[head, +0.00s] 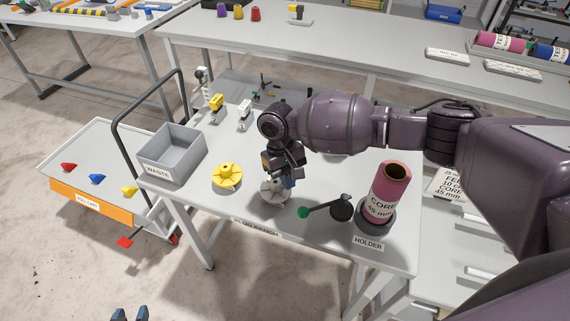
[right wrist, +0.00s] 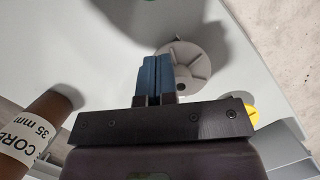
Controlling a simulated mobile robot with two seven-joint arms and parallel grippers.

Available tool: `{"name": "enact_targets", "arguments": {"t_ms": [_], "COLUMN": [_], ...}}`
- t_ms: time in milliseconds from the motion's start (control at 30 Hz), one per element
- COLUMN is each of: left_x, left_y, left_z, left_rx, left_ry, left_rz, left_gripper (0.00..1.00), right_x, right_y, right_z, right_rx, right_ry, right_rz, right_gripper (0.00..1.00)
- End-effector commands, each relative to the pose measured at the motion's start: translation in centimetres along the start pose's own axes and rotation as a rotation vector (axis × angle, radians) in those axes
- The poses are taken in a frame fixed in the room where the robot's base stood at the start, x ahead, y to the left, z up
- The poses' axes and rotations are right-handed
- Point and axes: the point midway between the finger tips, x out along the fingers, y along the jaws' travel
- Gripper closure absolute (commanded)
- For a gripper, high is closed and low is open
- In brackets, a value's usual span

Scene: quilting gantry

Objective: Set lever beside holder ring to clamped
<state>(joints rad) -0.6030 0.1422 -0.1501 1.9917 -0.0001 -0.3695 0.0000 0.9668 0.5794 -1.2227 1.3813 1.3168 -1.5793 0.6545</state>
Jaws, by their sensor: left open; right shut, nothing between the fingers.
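The lever, a dark bar with a green knob (head: 303,212) at its left end and a round black base (head: 341,208), sits left of the holder ring (head: 377,217) in the head view. Its bar points left, away from the ring. A pink core (head: 390,182) stands in the ring, leaning slightly. My right gripper (head: 287,180) is shut and empty, over or beside a grey flanged disc (head: 272,193); its blue fingers (right wrist: 158,80) and the disc (right wrist: 185,68) show in the right wrist view. My left gripper (head: 130,314) is open at the bottom left edge, away from the table.
A yellow flange (head: 227,176) and a grey waste bin (head: 172,153) stand left of the disc. A brown-pink core (right wrist: 45,120) is at left in the right wrist view. My right arm hides part of the table's back. A cart (head: 70,148) stands left.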

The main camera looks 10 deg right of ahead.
Motion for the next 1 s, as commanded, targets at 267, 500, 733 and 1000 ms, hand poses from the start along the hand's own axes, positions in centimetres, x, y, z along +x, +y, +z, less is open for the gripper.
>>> {"name": "enact_targets", "arguments": {"t_ms": [267,500,733,1000], "left_x": [-0.4,-0.5,-0.4,-0.2], "left_y": [-0.1,-0.1,-0.1,-0.1], "left_z": [-0.6,-0.8,-1.0,-1.2], "left_rx": [-0.001,-0.001,0.0,0.001], "left_ry": [0.001,0.003,0.006,0.012], "left_rz": [0.0,0.0,0.0,0.001], "left_gripper": [0.57,0.57,0.57,0.57], "right_x": [2.1,2.7,2.7,2.7], "right_y": [0.0,0.0,0.0,0.2], "right_z": [2.6,3.5,3.5,3.3], "right_rx": [0.0,0.0,0.0,-0.005], "right_ry": [0.0,0.0,0.0,0.0], "right_rz": [0.0,0.0,-0.001,0.001], "right_gripper": [1.0,1.0,1.0,1.0]}}
